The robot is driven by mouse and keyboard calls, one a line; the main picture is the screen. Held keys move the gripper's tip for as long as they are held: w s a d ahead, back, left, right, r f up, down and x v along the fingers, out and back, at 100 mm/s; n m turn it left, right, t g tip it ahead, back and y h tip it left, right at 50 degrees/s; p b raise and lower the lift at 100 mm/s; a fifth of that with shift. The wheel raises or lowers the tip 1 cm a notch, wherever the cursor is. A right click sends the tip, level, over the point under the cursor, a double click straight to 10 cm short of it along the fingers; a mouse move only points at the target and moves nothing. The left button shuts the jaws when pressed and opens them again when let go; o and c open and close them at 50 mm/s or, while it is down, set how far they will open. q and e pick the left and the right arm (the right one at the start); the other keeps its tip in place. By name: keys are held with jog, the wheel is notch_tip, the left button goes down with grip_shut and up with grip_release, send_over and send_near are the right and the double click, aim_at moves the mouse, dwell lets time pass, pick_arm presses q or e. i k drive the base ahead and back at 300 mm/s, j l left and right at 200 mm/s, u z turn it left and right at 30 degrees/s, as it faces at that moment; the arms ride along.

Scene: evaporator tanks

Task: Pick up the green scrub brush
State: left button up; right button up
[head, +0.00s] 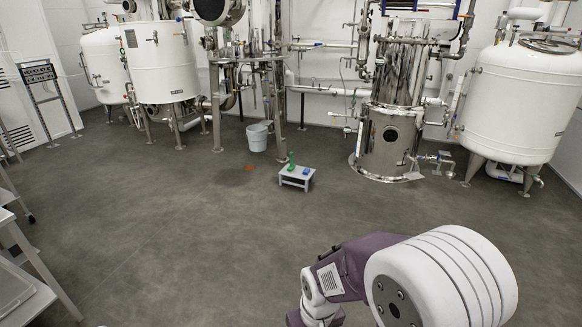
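A small green object (292,161) stands upright on a low grey stool (290,181) in the middle of the floor, some way off. It may be the green scrub brush, but it is too small to make out its bristles or handle. Part of my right arm shows large at the lower right, far from the stool. Neither of my grippers is in view.
A small blue item (306,171) lies on the stool beside the green object. A grey bucket (257,137) stands behind it. An orange patch (249,167) marks the floor. White tanks (520,100) and pipework line the back. Open floor lies before the stool.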

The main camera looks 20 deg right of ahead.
aim_at(292, 169)
jog(key=i+l+z, duration=0.15)
jog(key=i, duration=0.75)
jog(key=i+z, duration=0.1)
jog(key=i, duration=0.85)
jog(key=i+z, duration=0.15)
jog(key=i, duration=0.75)
jog(key=i+j+z, duration=0.15)
jog(key=i, duration=0.75)
jog(key=i+u, duration=0.15)
jog(key=i, duration=2)
jog(key=i+z, duration=0.8)
jog(key=i+j+z, duration=0.25)
jog(key=i+z, duration=0.15)
jog(key=i+j+z, duration=0.4)
